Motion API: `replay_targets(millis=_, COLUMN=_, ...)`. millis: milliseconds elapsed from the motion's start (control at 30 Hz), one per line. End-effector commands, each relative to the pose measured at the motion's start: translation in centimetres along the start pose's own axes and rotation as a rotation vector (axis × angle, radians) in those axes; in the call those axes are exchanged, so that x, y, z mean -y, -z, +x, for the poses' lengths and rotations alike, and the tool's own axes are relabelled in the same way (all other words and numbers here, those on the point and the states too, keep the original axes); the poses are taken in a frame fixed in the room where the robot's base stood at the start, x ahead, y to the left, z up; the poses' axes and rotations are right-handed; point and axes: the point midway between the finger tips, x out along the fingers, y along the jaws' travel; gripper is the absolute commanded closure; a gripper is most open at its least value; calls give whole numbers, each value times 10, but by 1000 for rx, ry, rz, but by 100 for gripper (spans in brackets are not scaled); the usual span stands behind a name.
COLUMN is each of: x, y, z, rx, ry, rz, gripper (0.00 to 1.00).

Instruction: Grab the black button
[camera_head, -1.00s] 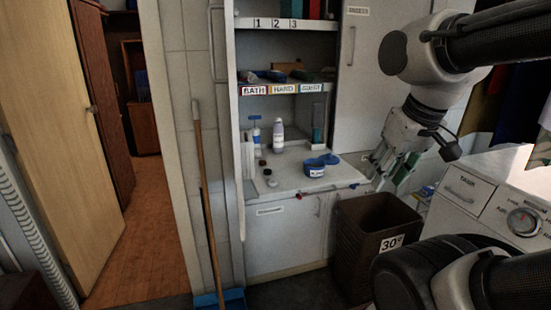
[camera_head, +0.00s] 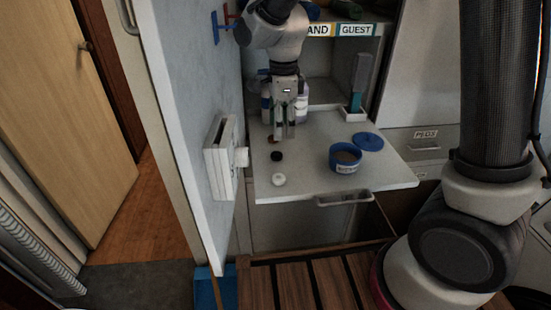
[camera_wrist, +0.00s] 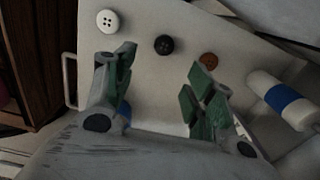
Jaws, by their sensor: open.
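The black button (camera_head: 276,156) lies on the white pull-out shelf (camera_head: 315,180), between a white button (camera_head: 278,180) nearer me and a reddish-brown button (camera_head: 271,141) farther back. My gripper (camera_head: 284,135) points down over the back of the shelf, behind the black button. Its fingers are apart and empty. In the wrist view, the black button (camera_wrist: 163,44) shows beyond the gap between the green-padded fingertips (camera_wrist: 163,72). The white button (camera_wrist: 107,21) is to its left and the brown button (camera_wrist: 208,60) to its right.
A blue tin (camera_head: 345,158) and its blue lid (camera_head: 367,141) sit on the shelf's right side. Bottles (camera_head: 301,103) stand behind my gripper. A side panel with a white box (camera_head: 222,158) stands on the left.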

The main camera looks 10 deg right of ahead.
Motion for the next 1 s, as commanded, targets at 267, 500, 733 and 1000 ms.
replay_targets(millis=267, x=0, y=-15, z=36, rx=-11, ry=-15, rz=75, gripper=45)
replay_targets(millis=500, x=-5, y=-16, z=71, rx=-11, ry=-15, rz=73, gripper=45)
replay_targets(millis=733, x=-5, y=-16, z=91, rx=-9, ry=-13, rz=73, gripper=45)
replay_targets(millis=1000, x=-4, y=-16, z=91, rx=-8, ry=-12, rz=73, gripper=60)
